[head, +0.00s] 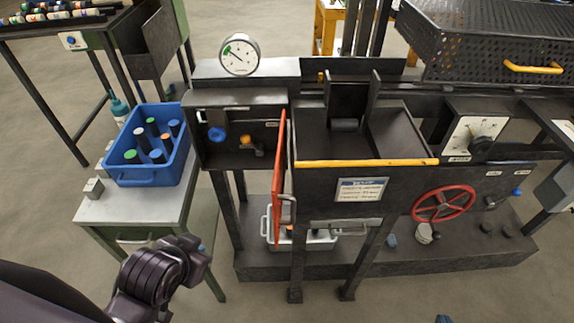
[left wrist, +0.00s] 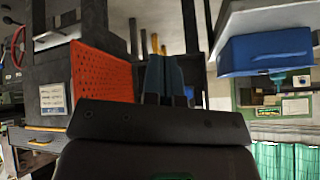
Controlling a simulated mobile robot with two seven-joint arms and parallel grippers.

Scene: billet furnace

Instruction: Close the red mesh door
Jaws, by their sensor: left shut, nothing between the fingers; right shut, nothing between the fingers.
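The red mesh door (head: 278,180) stands open on the furnace front, swung out and seen almost edge-on in the head view. A grey handle (head: 289,210) is near its lower end. In the left wrist view the door's orange-red perforated face (left wrist: 102,72) is left of the fingers. My left gripper (left wrist: 164,62) is shut and empty, with a visible gap to the door. In the head view my left wrist is at the lower left, in front of the side table, its fingers mostly hidden. Only a tip of my right gripper (head: 443,319) shows at the bottom edge; it is shut and empty.
A side table (head: 90,207) with a blue bin (head: 150,178) of cylinders stands left of the furnace. A grey tray (head: 320,242) sits low behind the door. A red handwheel (head: 443,204) is at the right. Open floor lies in front.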

